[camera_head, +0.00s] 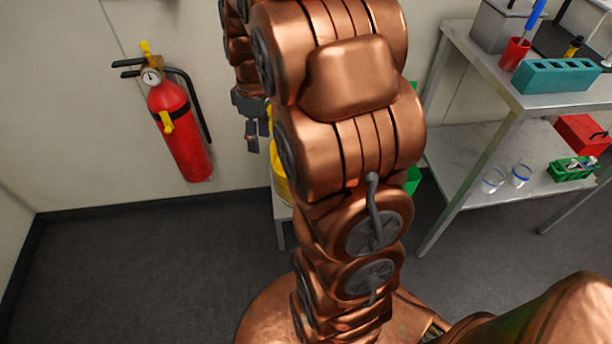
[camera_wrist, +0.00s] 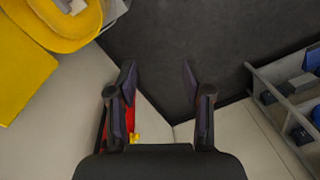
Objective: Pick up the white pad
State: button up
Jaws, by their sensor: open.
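I cannot make out the white pad for certain in either view. In the wrist view my gripper (camera_wrist: 157,75) has its two dark fingers spread apart, with nothing between them but dark floor and pale wall beyond. In the head view my gripper (camera_head: 252,138) shows small and dark at the left of my copper arm, pointing down, partly hidden by the arm. A yellow object (camera_wrist: 25,65) fills the upper left of the wrist view, apart from the fingers. A small pale patch shows at its top, too cropped to name.
A red fire extinguisher (camera_head: 182,130) hangs on the wall at left. A metal shelf table (camera_head: 480,70) at right holds a teal rack (camera_head: 556,76), a red cup (camera_head: 514,54) and a green basket (camera_head: 573,169). My arm hides the middle. The floor at left is clear.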

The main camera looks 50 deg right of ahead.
jog(key=w+d+f+n+b, duration=0.1)
jog(key=w+d+f+b, duration=0.1)
jog(key=d+f, duration=0.6)
jog(key=w+d+f+n+t+b, duration=0.1)
jog(key=w+d+f+n+b, duration=0.1)
jog(key=d+f, duration=0.5)
jog(key=w+d+f+n+b, duration=0.1)
jog(key=w+d+f+b, duration=0.2)
jog(key=d+f+b, duration=0.3)
jog(key=shift+w+d+f+n, duration=0.1)
jog(key=shift+d+f+n, duration=0.1)
jog(key=shift+d+f, duration=0.65)
jog(key=shift+w+d+f+n, duration=0.15)
jog(key=shift+d+f, duration=0.35)
jog(key=shift+f, duration=0.55)
jog(key=shift+d+f, duration=0.15)
jog(key=shift+f, duration=0.5)
jog(key=shift+s+a+f+b, duration=0.1)
jog(key=shift+a+f+b, duration=0.05)
jog(key=shift+f, duration=0.95)
jog(key=shift+w+a+f+b, duration=0.1)
jog(key=shift+a+f+b, duration=0.1)
jog(key=shift+f, duration=0.95)
jog(key=shift+s+a+f+b, duration=0.1)
jog(key=shift+a+f, duration=0.05)
jog(key=shift+f, duration=0.95)
grip_shut()
